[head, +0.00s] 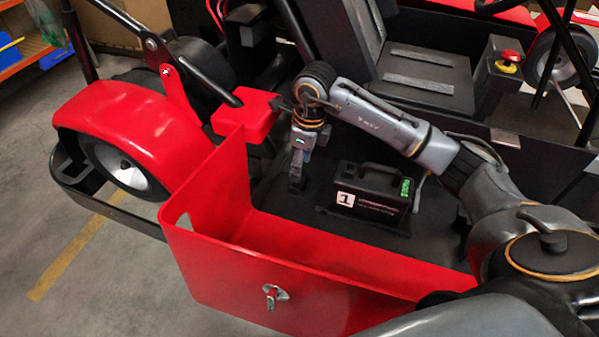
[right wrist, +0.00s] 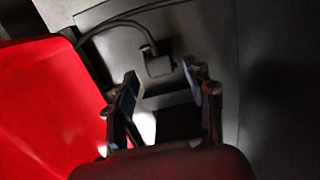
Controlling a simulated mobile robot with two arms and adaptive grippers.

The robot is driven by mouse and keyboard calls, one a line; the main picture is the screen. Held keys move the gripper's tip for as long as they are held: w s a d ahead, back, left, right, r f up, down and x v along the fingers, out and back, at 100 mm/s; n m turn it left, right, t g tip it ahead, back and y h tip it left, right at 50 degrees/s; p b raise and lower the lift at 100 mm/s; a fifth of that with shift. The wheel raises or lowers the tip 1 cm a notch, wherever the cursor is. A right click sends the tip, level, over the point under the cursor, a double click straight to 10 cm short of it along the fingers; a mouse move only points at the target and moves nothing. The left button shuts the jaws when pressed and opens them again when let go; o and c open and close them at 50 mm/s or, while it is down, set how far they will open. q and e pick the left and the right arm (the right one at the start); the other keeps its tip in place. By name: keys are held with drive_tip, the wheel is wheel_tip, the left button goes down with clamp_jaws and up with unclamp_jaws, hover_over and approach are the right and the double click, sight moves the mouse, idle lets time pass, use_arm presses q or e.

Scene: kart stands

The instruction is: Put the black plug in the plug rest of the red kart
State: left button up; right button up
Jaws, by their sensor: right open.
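The black plug (right wrist: 158,66), a small dark block with a cable, shows just beyond my fingertips in the right wrist view. I cannot make it out in the head view. My right gripper (head: 296,185) points down inside the red kart (head: 235,185), left of the battery. It is open in the right wrist view (right wrist: 160,84), with its fingers apart and nothing visibly held. I cannot make out the plug rest for certain. My left gripper is not in view.
A black battery (head: 371,196) with a handle, a "1" label and a green light stands right of the gripper. The red side panel (head: 290,265) with a latch runs along the front. A black seat (head: 420,75) is behind.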

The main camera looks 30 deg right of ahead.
wheel_tip(320, 180, up, 8)
drive_tip(key=b, duration=0.1)
drive_tip(key=shift+s+d+r, duration=0.2)
drive_tip(key=shift+s+d, duration=0.15)
drive_tip(key=shift+s, duration=0.05)
